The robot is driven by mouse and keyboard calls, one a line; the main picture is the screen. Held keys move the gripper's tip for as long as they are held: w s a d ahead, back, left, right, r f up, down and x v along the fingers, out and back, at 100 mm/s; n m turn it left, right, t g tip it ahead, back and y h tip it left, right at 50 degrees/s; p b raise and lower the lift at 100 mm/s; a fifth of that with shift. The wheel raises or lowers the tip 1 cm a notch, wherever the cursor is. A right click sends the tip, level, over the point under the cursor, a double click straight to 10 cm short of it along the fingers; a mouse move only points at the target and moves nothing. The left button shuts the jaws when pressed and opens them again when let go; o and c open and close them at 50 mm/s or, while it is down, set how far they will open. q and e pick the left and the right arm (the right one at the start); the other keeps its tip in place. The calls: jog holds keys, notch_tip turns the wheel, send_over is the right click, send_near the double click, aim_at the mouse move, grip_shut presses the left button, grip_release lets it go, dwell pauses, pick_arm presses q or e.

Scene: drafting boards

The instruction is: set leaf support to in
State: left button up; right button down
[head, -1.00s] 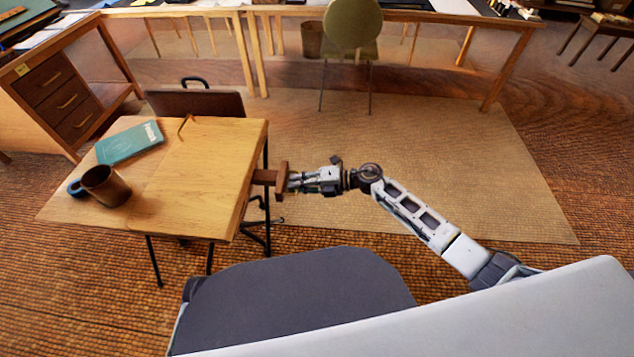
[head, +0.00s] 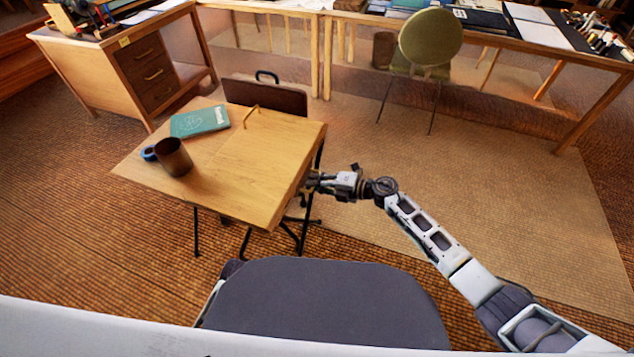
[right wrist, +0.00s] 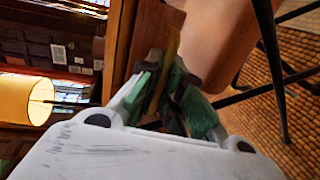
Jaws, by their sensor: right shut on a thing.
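The wooden table (head: 262,185) stands left of my right arm in the head view. At its right edge is my right gripper (head: 314,181), level with the edge and almost touching it. In the right wrist view the right gripper (right wrist: 166,82) has its green-padded fingers shut on a thin brass-coloured part in front of a brown wooden piece (right wrist: 152,28), which looks like the leaf support's end. In the head view the support no longer shows clearly past the edge; the gripper and tabletop hide it. My left gripper is not in view.
A dark mug (head: 174,157) and a teal book (head: 200,121) lie on the tabletop. A brown case (head: 265,96) stands behind the table. A green chair (head: 430,40) stands farther back. The rug right of the table is clear.

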jog(key=c, duration=1.6)
grip_release()
jog(key=shift+w+a, duration=0.1)
jog(key=shift+a, duration=0.15)
jog(key=shift+o, duration=0.2)
jog(key=shift+d, duration=0.1)
jog(key=v, duration=1.2)
